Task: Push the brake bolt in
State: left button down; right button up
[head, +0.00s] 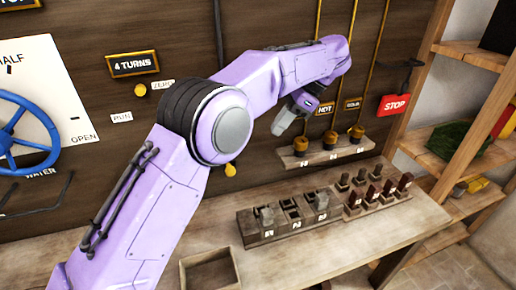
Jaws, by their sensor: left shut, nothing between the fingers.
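My left arm comes in from the lower left and reaches across the wall panel. My left gripper (284,122) is shut and empty, pointing down and left in front of the panel, left of the brass weights. No part is clearly marked as the brake bolt. A red STOP sign (394,104) hangs at the right end of the panel, with a dark metal piece (410,64) above it; I cannot tell whether that is the bolt. My arm hides part of the panel. My right gripper is out of view.
Brass weights (329,140) on cords stand on a small wall ledge (340,153). Below, the bench (350,238) carries a numbered wooden block (265,236), dark pegs (389,188) and an open box (210,272). A blue wheel (20,130) is left; shelves (465,140) are right.

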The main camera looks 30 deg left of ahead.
pick_arm(q)
jog(key=s+a+f, duration=0.7)
jog(key=f, duration=0.2)
jog(key=shift+s+f+b, duration=0.2)
jog(key=shift+f+b, duration=0.15)
jog(key=shift+b, duration=0.05)
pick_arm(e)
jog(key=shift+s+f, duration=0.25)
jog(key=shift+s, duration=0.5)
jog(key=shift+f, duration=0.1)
